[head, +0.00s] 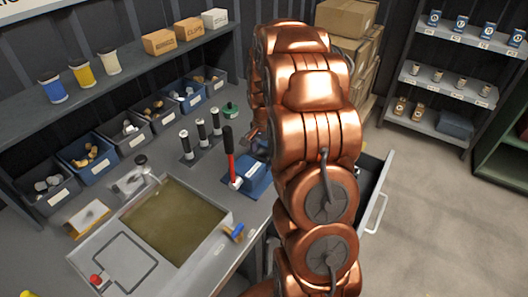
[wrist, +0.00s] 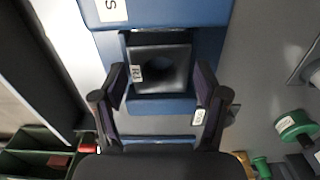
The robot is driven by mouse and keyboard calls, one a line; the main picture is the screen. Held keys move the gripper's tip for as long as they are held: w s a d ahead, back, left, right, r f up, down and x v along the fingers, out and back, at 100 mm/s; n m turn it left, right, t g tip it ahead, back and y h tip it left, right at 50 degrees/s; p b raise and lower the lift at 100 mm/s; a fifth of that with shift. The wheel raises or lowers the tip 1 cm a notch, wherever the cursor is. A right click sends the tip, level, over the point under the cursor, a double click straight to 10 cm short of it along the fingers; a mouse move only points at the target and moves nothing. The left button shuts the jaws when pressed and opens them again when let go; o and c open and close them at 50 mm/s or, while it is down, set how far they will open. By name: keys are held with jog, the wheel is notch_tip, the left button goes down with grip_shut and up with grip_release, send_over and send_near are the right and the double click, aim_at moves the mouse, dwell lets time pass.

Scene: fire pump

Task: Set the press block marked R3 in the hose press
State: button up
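The hose press (head: 255,180) is a blue body on the bench with a red-and-black lever (head: 230,155), partly behind my arm in the head view. In the wrist view the blue press (wrist: 175,12) fills the top middle. The dark press block marked R3 (wrist: 178,57), with a round hole, sits in the blue recess with its label at its left side. My gripper (wrist: 160,80) is open, with one finger at each side of the block; gaps show beside it, though contact at the tips is hard to tell. In the head view my arm hides the gripper.
An open drawer (head: 375,190) is right of the bench. A sink (head: 175,220) and several blue bins lie left and behind. Upright black-and-silver tools (head: 201,132) and a green round piece (head: 230,109) stand behind the press. Floor at the right is clear.

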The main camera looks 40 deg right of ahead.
jog(key=shift+o, duration=0.5)
jog(key=shift+r, duration=0.1)
jog(key=shift+r+p, duration=0.65)
jog(key=shift+p, duration=0.05)
jog(key=shift+w+r+b, duration=0.1)
jog(key=shift+r+b, duration=0.15)
jog(key=shift+b, duration=0.25)
notch_tip(320, 180, up, 11)
jog(key=b, duration=0.3)
jog(key=shift+b, duration=0.35)
jog(key=shift+r, duration=0.1)
